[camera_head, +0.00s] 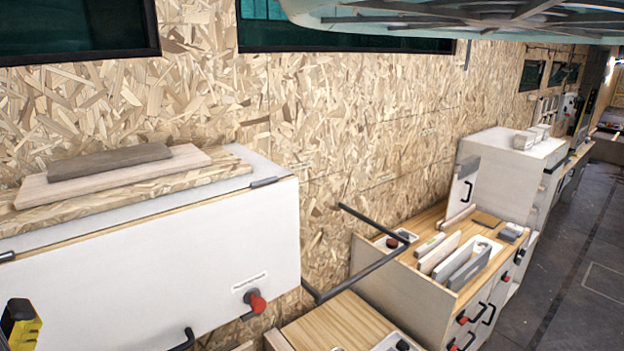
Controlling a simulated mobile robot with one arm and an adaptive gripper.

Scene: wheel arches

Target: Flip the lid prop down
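A dark thin bar frame (368,270) is bent in a U and sticks out from the chipboard wall, above the wooden counter; it may be the lid prop, but I cannot tell for sure. A white cabinet (150,275) at the left has a closed front panel with a red knob (256,302), a small label and a black handle (183,340) at its lower edge. A dark hinge (264,183) shows at its top right edge. My gripper is not in view.
Boards (130,175) are stacked on the white cabinet. A yellow and black object (20,325) is cut off at the lower left. A wooden counter (340,322) and a lower cabinet (400,290) with trays and panels stand right. Open floor (575,270) lies at far right.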

